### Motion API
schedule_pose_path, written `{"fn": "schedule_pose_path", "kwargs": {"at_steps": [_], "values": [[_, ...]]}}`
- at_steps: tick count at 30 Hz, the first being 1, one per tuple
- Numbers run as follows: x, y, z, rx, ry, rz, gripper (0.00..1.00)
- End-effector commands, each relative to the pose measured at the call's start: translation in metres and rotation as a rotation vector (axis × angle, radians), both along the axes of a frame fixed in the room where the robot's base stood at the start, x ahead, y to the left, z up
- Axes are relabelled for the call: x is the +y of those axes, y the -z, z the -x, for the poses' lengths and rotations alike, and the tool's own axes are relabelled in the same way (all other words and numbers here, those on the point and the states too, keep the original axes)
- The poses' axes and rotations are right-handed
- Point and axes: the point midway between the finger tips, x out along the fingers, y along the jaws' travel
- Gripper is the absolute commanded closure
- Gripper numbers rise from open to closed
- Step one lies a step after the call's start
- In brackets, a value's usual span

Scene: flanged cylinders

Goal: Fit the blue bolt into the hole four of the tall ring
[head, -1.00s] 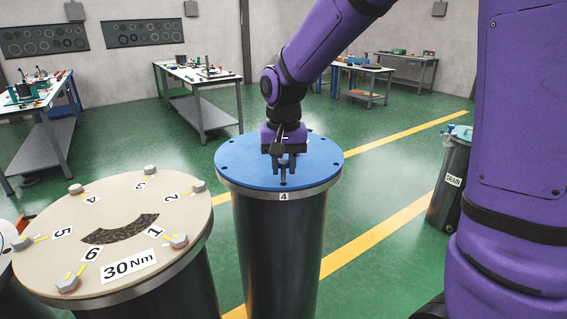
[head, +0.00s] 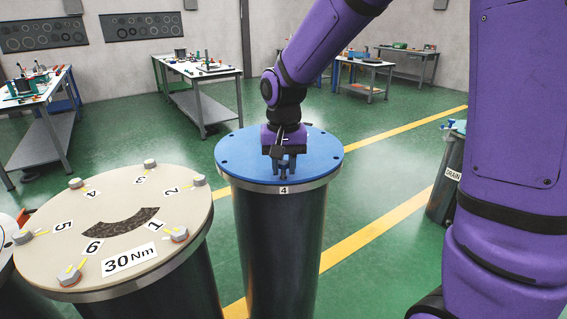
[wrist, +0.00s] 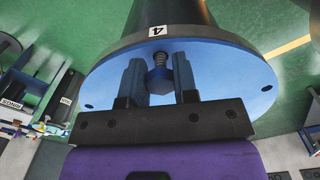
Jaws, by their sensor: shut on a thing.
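The tall ring is a blue flange (head: 240,168) on top of a tall dark cylinder in the head view. Its label 4 (head: 284,190) is on the near rim, and the flange also shows in the wrist view (wrist: 235,75). My gripper (head: 284,170) points down over the near edge of the flange, just behind label 4. In the wrist view, its two fingers (wrist: 158,85) are shut on the blue bolt (wrist: 158,83). The bolt's head is between the fingers and its lower end is at the flange near label 4. Hole four is hidden, so I cannot tell how deep the bolt sits.
A shorter cylinder with a beige lid (head: 50,225) stands at the left, with several grey bolts and number labels. Workbenches (head: 200,72) line the back. Green floor is open between them.

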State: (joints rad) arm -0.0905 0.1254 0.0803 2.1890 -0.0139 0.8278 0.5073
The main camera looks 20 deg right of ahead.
Motion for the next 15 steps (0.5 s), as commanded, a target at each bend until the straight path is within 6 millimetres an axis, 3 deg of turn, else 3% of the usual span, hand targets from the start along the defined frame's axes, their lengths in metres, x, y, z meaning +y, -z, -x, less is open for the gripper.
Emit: {"fn": "schedule_pose_path", "kwargs": {"at_steps": [15], "values": [[0.0001,0.0086,-0.0001,-0.001,0.000,0.000,0.97]]}}
